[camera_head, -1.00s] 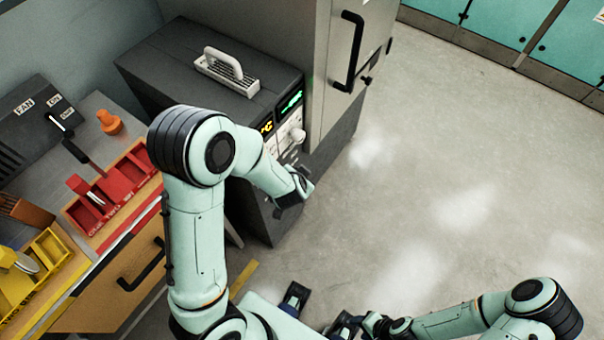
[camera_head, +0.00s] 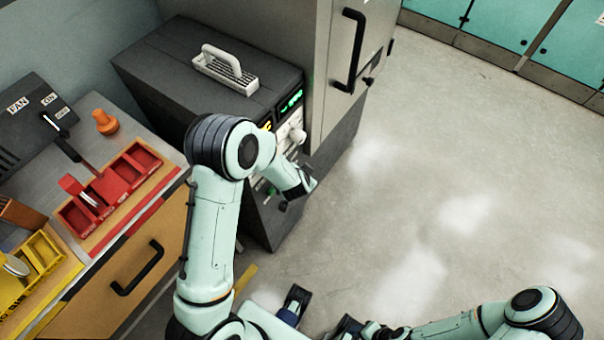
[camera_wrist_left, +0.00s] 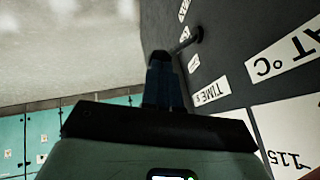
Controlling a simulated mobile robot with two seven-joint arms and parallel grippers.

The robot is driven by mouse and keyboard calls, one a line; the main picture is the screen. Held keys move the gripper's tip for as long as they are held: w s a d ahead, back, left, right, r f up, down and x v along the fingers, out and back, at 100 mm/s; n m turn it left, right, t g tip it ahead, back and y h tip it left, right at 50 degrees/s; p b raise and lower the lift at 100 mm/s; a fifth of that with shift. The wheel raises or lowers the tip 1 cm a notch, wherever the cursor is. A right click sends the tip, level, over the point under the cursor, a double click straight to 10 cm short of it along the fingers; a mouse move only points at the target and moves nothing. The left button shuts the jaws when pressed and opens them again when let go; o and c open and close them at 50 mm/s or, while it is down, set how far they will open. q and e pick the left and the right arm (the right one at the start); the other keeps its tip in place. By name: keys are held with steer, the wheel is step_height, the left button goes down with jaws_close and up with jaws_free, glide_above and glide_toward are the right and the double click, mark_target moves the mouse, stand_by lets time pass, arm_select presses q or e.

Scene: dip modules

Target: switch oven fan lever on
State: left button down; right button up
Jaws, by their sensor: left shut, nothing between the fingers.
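A dark panel marked FAN, ON and OFF (camera_head: 28,118) is on the bench at the left of the head view. Its black-handled lever (camera_head: 66,148) slants toward the red tray. The dark grey oven (camera_head: 195,85) has lit displays and a white knob (camera_head: 297,136) on its front. My left gripper (camera_head: 289,203) is low by the oven front, partly hidden behind my forearm. In the left wrist view its fingers (camera_wrist_left: 163,78) are shut and empty, near a black rod (camera_wrist_left: 188,40) on the labelled panel; contact cannot be told.
A red tray (camera_head: 112,205) and a yellow tray (camera_head: 22,282) lie on the bench (camera_head: 55,232). An orange knob-like object (camera_head: 105,122) stands behind the red tray. A tall grey cabinet (camera_head: 333,75) adjoins the oven. The floor at the right is clear.

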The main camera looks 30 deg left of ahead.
arm_select(q)
steer(key=shift+d+f, duration=0.1)
step_height(320, 180, down, 8)
steer(key=d+m+t+y+b, duration=0.2)
steer(key=m+y, duration=0.1)
steer(key=y, duration=0.5)
steer(key=shift+d+f+y, duration=0.15)
steer(key=shift+d+y, duration=0.1)
steer(key=shift+y, duration=0.05)
steer(key=shift+s, duration=0.1)
steer(key=shift+r+p, duration=0.65)
steer(key=shift+r, duration=0.15)
